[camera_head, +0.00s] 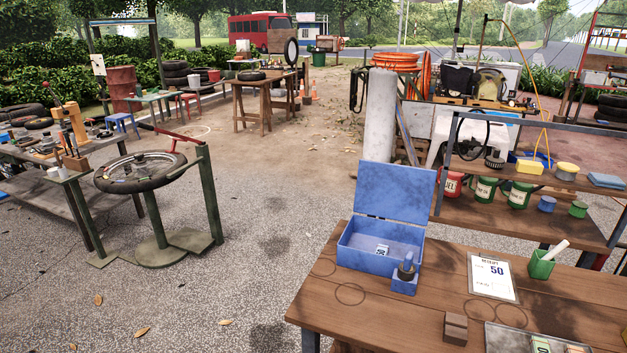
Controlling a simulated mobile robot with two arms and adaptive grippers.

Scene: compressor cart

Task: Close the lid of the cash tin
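The blue cash tin (366,255) stands on the wooden table at the lower right. Its lid (395,190) is open and stands nearly upright at the back of the tin. A small white item with dark marks (382,249) shows inside the tin. Neither of my grippers is in view.
A small blue holder with a dark object (404,280) stands against or close to the tin's front right corner. A receipt sheet (491,277), a green cup (541,264), a brown block (456,328) and a tray (497,340) share the wooden table (350,312). A shelf (560,230) stands behind.

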